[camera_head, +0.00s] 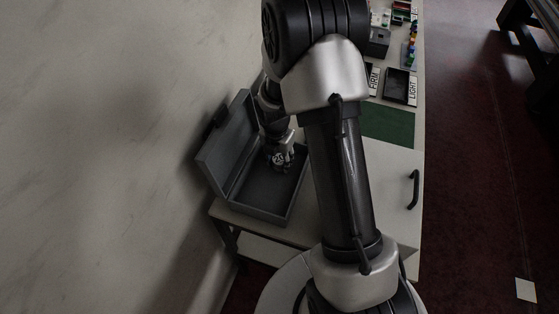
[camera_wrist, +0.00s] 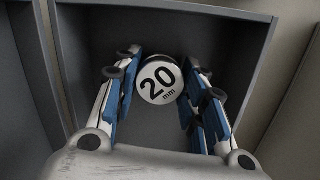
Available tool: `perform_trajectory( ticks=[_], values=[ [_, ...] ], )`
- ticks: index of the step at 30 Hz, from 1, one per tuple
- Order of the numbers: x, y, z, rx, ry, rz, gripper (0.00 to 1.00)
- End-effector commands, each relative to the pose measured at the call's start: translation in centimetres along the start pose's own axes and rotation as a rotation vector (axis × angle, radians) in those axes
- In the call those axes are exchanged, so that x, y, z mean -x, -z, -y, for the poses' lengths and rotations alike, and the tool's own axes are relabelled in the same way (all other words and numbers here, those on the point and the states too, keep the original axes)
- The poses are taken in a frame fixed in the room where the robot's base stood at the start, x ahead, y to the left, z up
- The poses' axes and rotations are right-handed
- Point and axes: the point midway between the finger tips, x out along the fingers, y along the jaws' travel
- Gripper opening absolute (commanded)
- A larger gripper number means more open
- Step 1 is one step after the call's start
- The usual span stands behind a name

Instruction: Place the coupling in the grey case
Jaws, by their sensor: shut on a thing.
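The grey case (camera_head: 262,192) stands open at the left end of the table, with its lid (camera_head: 228,140) tilted up on the wall side. My gripper (camera_head: 280,156) points down into the case, over the far part of its floor. In the wrist view my gripper (camera_wrist: 163,66), with blue finger pads, is shut on the coupling (camera_wrist: 158,84), a round piece whose pale end face reads "20 mm". The case's dark inside (camera_wrist: 240,40) surrounds it. I cannot tell whether the coupling touches the case floor.
The near part of the case floor is bare. A green mat (camera_head: 388,126) lies farther up the table. Beyond it are black trays marked FIRM and LIGHT (camera_head: 396,86), a dark box (camera_head: 378,41) and small coloured items (camera_head: 411,50). A black handle (camera_head: 414,188) is at the right.

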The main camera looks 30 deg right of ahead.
Motion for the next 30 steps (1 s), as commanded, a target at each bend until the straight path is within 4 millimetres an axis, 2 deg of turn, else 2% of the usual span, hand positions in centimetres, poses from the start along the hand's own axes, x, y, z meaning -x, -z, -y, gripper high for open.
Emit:
perform_trajectory(
  ticks=[11, 12, 20, 30],
  values=[
    [-0.42, -0.02, -0.07, -0.001, -0.002, 0.002, 0.12],
    [-0.34, -0.02, -0.07, -0.001, -0.002, 0.002, 0.41],
    [-0.32, -0.02, -0.06, -0.001, -0.002, 0.002, 0.58],
    [-0.10, -0.05, -0.07, -0.001, -0.002, 0.002, 0.59]
  ],
)
